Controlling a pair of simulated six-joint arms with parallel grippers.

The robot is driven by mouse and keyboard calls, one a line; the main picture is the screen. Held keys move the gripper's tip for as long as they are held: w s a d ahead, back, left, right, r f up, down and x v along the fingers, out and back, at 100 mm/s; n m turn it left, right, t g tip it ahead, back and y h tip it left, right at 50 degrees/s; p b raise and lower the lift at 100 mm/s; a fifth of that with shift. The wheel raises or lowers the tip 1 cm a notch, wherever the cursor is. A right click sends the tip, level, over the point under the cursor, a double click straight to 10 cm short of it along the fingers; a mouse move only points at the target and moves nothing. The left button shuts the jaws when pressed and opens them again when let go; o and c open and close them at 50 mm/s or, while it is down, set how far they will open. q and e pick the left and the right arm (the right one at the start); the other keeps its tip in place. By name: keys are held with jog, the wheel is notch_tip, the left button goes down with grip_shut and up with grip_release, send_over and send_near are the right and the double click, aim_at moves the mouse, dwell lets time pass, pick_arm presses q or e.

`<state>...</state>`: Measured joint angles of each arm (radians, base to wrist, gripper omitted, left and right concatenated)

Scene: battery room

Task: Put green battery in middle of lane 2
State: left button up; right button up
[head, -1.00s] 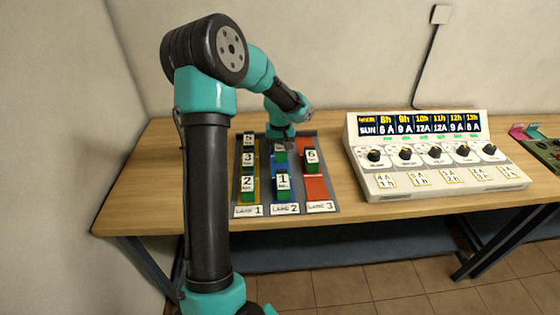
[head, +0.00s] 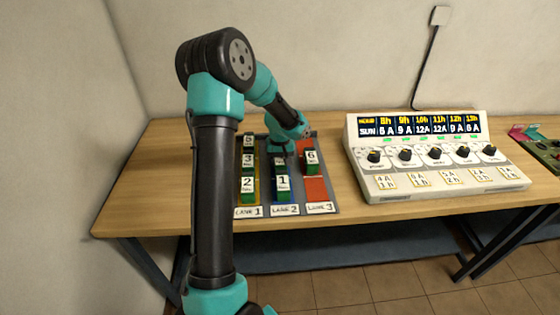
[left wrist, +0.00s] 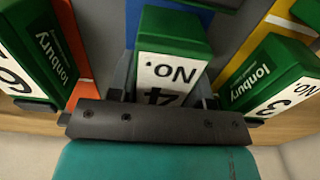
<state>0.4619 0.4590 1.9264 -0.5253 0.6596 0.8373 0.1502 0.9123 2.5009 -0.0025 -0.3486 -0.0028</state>
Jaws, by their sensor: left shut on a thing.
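The green battery No. 4 (left wrist: 172,32) is between the fingers of my left gripper (left wrist: 165,88), with its white label towards the wrist camera. In the head view my left gripper (head: 282,147) is over lane 2 (head: 285,210), the blue lane, and mostly hides that battery. Battery 1 (head: 282,184) stands in lane 2, just in front of the gripper. Whether the held battery touches the lane floor or battery 1 cannot be told. My right gripper is not in view.
Lane 1 (head: 248,211) holds batteries 2 (head: 247,184), 3 (head: 248,160) and 5 (head: 248,141). Battery 6 (head: 311,158) stands in red lane 3 (head: 316,188), whose front is free. A control console (head: 440,160) stands right of the rack, and a green board (head: 545,150) lies farther right.

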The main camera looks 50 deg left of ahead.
pick_arm(q)
jog(key=o, duration=1.3)
jog(key=shift+f, duration=0.1)
notch_tip(320, 180, up, 12)
dwell(0.5)
notch_tip(320, 180, down, 12)
jog(key=shift+f, duration=0.1)
dwell(0.5)
jog(key=shift+r, duration=0.2)
